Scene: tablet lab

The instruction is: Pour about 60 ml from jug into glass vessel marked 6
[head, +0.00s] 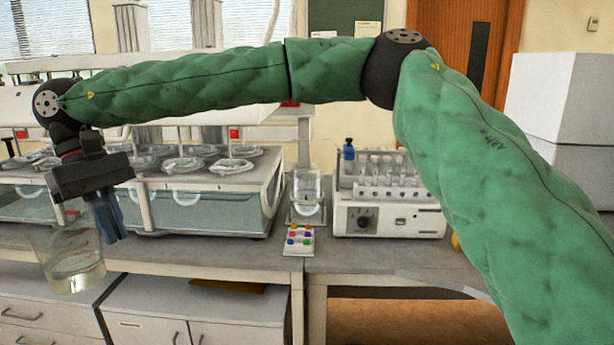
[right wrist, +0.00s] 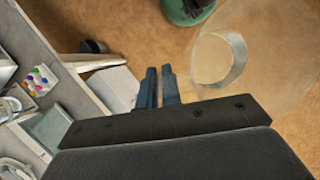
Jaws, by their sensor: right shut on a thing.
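The clear jug (head: 68,252) hangs at the far left of the head view, in front of the bench, with some pale liquid at its bottom. It looks close to upright. My right gripper (head: 112,228), at the end of the green arm, is shut on the jug at its right side. In the right wrist view the blue fingers (right wrist: 160,88) are close together and the transparent jug (right wrist: 222,62) extends to their right. Glass vessels sit in the bath apparatus (head: 205,212) behind; several round lids (head: 230,167) show on top. No number 6 is readable. My left gripper is out of view.
A white tube-rack instrument (head: 388,218) stands on the bench right of the bath. A clear glass container (head: 307,190) and a card with coloured dots (head: 299,240) lie between them. Drawers (head: 40,308) are below the bench. The bench front (head: 350,262) is partly clear.

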